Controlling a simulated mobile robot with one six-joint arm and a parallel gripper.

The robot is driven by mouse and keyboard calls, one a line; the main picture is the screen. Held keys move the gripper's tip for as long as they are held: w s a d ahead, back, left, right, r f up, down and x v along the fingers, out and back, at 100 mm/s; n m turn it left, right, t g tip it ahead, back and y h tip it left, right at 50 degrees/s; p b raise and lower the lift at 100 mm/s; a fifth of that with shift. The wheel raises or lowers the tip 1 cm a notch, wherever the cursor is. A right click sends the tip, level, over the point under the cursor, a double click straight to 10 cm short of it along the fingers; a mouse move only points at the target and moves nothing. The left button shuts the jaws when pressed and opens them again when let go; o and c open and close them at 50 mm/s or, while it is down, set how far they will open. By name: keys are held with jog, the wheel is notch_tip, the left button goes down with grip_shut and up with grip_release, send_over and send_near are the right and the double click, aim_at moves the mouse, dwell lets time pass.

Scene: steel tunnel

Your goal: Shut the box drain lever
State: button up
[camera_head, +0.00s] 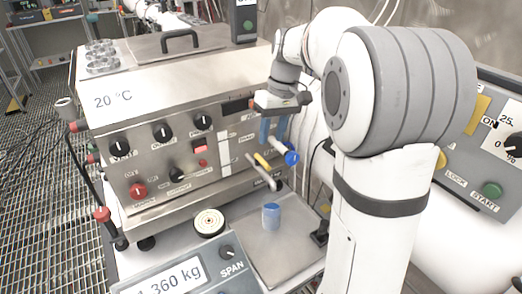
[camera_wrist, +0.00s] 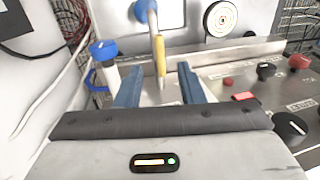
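A yellow lever (camera_head: 262,161) sits by the metal drain spout (camera_head: 264,176) on the front of the steel box (camera_head: 165,150). I take it for the box drain lever; its label is not readable. In the wrist view the yellow lever (camera_wrist: 160,55) stands in line with the gap between my fingers. My gripper (camera_head: 272,138) has blue fingers pointing down, just above the lever. In the wrist view my gripper (camera_wrist: 159,73) is open, with nothing clamped. I cannot tell whether a finger touches the lever.
A blue round handle (camera_head: 291,158) is just right of the lever. A blue cup (camera_head: 271,216) stands on the steel plate below the spout. A scale display (camera_head: 165,283) is in front. Knobs and a red switch (camera_head: 199,146) line the box front to the left.

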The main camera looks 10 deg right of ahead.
jog(key=f, duration=0.2)
jog(key=a+f, duration=0.1)
jog(key=f, duration=0.4)
jog(key=shift+s+a+f, duration=0.1)
jog(key=shift+a+f, duration=0.1)
jog(key=shift+f, duration=0.1)
